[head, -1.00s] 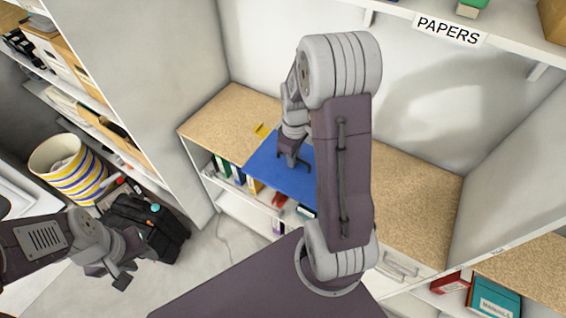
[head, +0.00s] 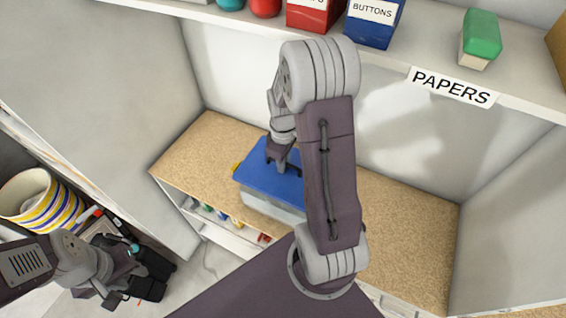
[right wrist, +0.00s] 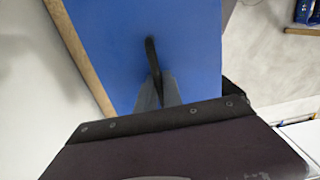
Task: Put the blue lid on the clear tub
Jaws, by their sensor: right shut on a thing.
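The blue lid (head: 256,178) is in my right gripper (head: 283,168), which is shut on it from above. It lies roughly flat over the clear tub (head: 270,207), whose pale front side shows below the lid's front edge. I cannot tell whether the lid touches the rim all round. My forearm hides the lid's right part. In the right wrist view the lid (right wrist: 120,40) fills the middle, with a dark finger of the right gripper (right wrist: 154,75) against it. My left gripper (head: 113,298) hangs low at the left, away from the lid; its jaws are unclear.
The tan counter (head: 405,225) is bare to the right. Above is a shelf with a PAPERS label (head: 452,86), boxes and a green-topped block (head: 481,38). A striped basket (head: 45,205) stands at left.

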